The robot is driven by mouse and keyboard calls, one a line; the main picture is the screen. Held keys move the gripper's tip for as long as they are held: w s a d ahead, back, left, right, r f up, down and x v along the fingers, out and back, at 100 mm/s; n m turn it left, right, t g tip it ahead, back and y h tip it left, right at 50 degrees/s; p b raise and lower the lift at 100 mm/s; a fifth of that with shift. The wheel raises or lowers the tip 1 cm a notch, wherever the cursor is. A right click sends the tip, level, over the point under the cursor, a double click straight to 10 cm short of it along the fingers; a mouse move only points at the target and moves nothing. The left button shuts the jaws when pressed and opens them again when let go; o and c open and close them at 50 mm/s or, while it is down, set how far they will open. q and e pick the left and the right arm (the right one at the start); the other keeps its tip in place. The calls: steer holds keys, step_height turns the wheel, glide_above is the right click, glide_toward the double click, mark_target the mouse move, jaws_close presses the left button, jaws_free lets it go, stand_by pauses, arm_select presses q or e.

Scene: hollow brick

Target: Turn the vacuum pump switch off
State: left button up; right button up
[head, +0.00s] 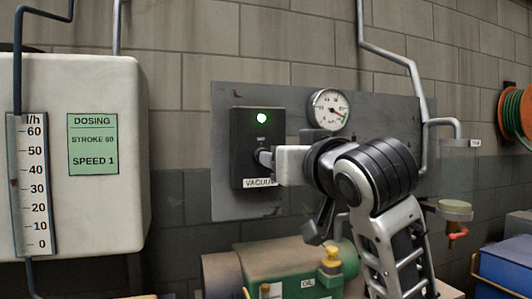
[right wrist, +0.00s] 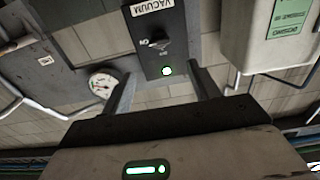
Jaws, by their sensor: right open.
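The vacuum pump switch box (head: 246,125) is a dark box on a grey wall panel, with a lit green lamp (head: 262,118) and a "VACUUM" label. It also shows, turned over, in the right wrist view (right wrist: 158,22). Its toggle lever (right wrist: 160,43) sticks out from the face; the small lettering beside it is hard to read. My right gripper (head: 264,157) is at the box front, by the lever, partly hiding it. In the right wrist view its two fingers (right wrist: 162,82) are apart with nothing between them, the box lying beyond. My left gripper is not in view.
A round gauge (head: 330,109) sits right of the box, close to my right wrist. A pale dosing tank (head: 110,215) with a flow scale stands left. A green pump (head: 280,258) is below. Pipes and a glass jar (head: 458,165) are at right.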

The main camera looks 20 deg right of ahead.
steer(key=w+p, duration=0.1)
steer(key=w, duration=1)
steer(key=shift+w+a+p, duration=0.25)
steer(key=shift+w+p, duration=0.15)
steer(key=shift+f, duration=0.1)
steer(key=c, duration=1)
